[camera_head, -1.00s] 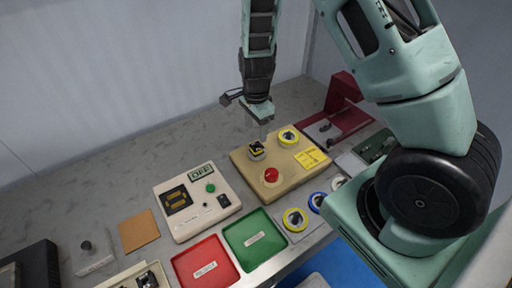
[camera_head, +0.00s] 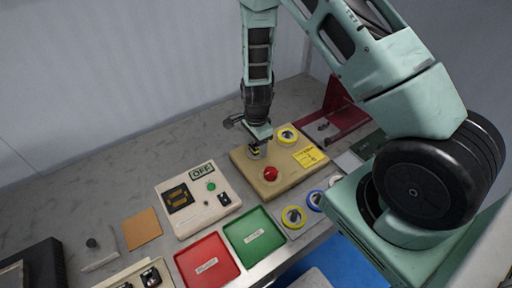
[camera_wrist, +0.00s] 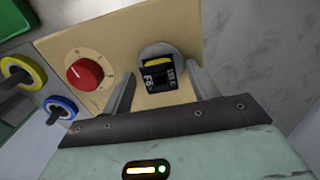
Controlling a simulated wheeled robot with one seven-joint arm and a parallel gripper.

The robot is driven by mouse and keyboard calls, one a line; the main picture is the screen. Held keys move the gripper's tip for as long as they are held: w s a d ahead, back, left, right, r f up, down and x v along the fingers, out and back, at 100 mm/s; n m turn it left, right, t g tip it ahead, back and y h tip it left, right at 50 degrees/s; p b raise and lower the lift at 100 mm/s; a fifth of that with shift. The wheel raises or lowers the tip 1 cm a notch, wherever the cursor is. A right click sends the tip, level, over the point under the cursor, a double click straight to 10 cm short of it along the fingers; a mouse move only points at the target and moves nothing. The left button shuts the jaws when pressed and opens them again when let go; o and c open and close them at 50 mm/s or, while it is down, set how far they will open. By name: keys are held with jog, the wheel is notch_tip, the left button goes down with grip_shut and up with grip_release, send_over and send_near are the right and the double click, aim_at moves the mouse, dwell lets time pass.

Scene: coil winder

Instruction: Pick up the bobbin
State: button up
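The bobbin (camera_wrist: 156,75), a small black block with yellow on it and pale lettering, sits on a round grey mount on the tan winder box (camera_head: 288,180). In the head view the bobbin (camera_head: 256,151) is partly hidden by my gripper (camera_head: 258,142), which points down right over it. In the wrist view my gripper (camera_wrist: 163,74) is open, with one grey finger on each side of the bobbin. Small gaps show between the fingers and the bobbin, so I see no grip on it.
A white control unit (camera_head: 217,213) reading OFF, a red tray (camera_head: 232,274) and a green tray (camera_head: 237,229) stand to the left and front. A dark red fixture (camera_head: 345,107) stands behind right.

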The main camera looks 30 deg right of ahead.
jog(key=c, duration=1)
jog(key=shift+r, duration=0.1)
notch_tip(320, 180, up, 10)
jog(key=b, duration=0.2)
